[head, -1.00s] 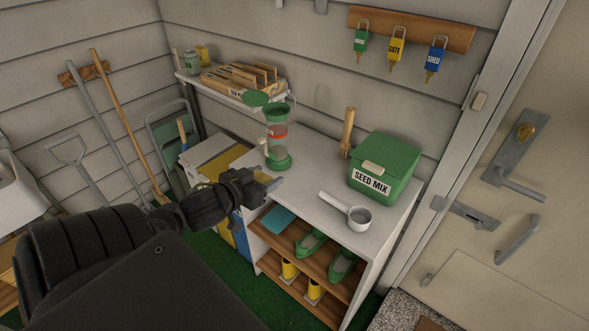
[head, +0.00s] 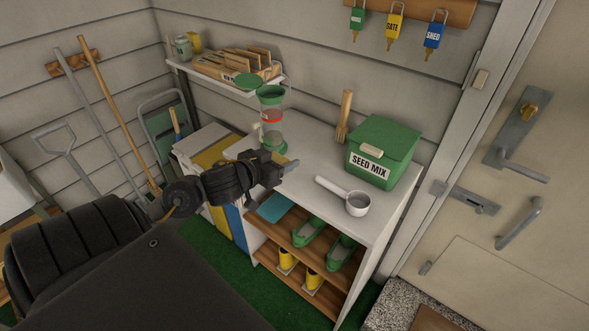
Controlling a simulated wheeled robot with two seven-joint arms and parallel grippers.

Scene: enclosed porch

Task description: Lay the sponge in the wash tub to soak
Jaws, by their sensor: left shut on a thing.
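My left gripper (head: 287,168) is shut over the left front part of the white shelf unit, near the feeder's base. A small yellowish edge at its fingers looks like the sponge (head: 291,161); the rest is hidden by the gripper, so its shape cannot be told. A white basin (head: 12,188) is cut off at the left edge; I cannot tell for sure whether it is the wash tub. My right gripper is not in view.
On the white unit (head: 320,172) stand a green seed feeder (head: 272,95), a white scoop (head: 345,195), a wooden-handled tool (head: 344,118) and a green seed mix box (head: 383,150). Green clogs (head: 310,232) sit below. Long-handled tools (head: 115,110) lean at left. A door is at right.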

